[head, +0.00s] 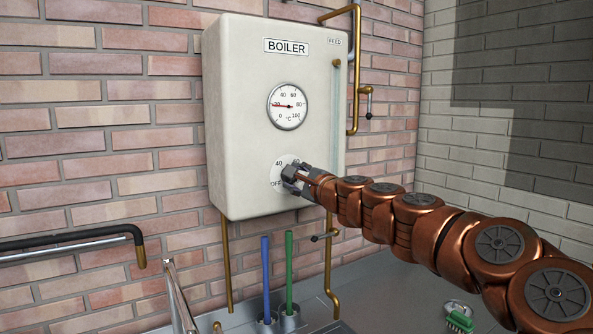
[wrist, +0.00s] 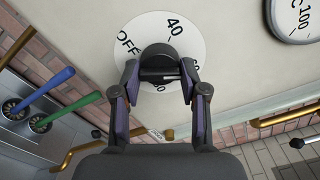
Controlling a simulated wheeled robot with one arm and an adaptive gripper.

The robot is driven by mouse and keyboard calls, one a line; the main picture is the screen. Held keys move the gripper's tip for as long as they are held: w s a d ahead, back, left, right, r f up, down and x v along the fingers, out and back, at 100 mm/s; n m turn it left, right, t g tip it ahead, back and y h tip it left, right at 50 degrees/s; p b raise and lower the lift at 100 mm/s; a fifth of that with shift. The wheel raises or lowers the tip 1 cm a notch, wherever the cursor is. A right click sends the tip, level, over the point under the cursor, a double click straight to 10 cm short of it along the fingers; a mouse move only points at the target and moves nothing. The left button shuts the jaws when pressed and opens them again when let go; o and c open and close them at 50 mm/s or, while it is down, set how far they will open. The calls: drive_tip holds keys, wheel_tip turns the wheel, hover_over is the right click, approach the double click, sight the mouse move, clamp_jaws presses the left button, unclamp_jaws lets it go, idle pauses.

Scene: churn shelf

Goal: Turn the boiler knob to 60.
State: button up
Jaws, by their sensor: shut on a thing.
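The white boiler (head: 235,110) hangs on the brick wall. Low on its front is a round white dial plate (head: 279,162) marked OFF and 40; in the wrist view the plate (wrist: 140,28) shows these too, with further marks partly hidden by my fingers. The dark round knob (wrist: 160,57) sits at the plate's centre. My gripper (wrist: 160,76) is shut on the knob, one finger on each side; in the head view my gripper (head: 291,178) covers the knob. I cannot tell which mark the knob points to. The thermometer (head: 288,106) above reads about 20.
Brass pipes (head: 355,70) run along the boiler's right side, and another valve pipe (head: 329,255) hangs below it. Blue (head: 266,275) and green (head: 289,270) handles stand in holders below. A rail (head: 70,245) is at left. A green brush (head: 460,320) lies at lower right.

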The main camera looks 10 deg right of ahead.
drive_tip(key=shift+m+p, duration=0.6)
drive_tip(key=shift+m, duration=0.5)
drive_tip(key=o, duration=1.2)
drive_tip(key=shift+c, duration=0.2)
drive_tip(key=v, duration=1.2)
